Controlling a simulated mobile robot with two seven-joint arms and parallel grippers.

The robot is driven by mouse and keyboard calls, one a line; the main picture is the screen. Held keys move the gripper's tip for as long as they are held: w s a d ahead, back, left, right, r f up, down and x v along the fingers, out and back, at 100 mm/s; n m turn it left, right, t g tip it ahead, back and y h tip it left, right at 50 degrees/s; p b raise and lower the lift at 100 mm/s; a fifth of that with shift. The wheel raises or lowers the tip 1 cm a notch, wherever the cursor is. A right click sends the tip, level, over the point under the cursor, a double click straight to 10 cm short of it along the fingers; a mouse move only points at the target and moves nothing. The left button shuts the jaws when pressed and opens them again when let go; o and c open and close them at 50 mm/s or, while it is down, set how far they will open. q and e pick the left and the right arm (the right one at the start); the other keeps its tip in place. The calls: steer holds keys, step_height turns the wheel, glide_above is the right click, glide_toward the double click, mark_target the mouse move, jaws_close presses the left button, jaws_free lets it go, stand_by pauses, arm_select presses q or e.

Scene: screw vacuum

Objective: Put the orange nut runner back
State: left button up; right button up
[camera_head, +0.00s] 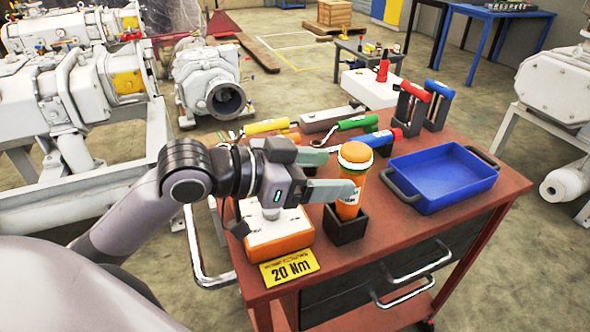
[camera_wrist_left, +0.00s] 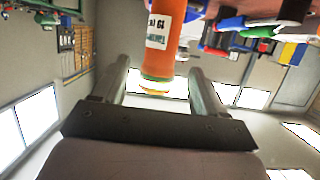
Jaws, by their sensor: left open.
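The orange nut runner (camera_head: 352,180) has a rounded orange top with a white band. It stands nearly upright with its lower end in a small black square holder (camera_head: 346,228) on the red cart. My left gripper (camera_head: 336,173) is open, reaching in from the left at the nut runner's upper part. One finger overlaps its near side; the other lies on the far left side. In the left wrist view the nut runner (camera_wrist_left: 168,42) appears upside down between the open fingers (camera_wrist_left: 158,72), with gaps visible on both sides. My right gripper is not in view.
The red cart (camera_head: 412,240) also carries a blue tray (camera_head: 445,177), an orange-and-white box (camera_head: 278,238), a yellow "20 Nm" sign (camera_head: 289,268) and several coloured-handled tools behind. White pump machines (camera_head: 60,100) stand at left; another (camera_head: 555,85) at right.

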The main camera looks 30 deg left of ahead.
arm_select(q)
steer(key=p+v, duration=0.1)
steer(key=v, duration=0.4)
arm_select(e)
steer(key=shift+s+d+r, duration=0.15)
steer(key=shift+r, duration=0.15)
arm_select(q)
steer(key=shift+a, duration=0.1)
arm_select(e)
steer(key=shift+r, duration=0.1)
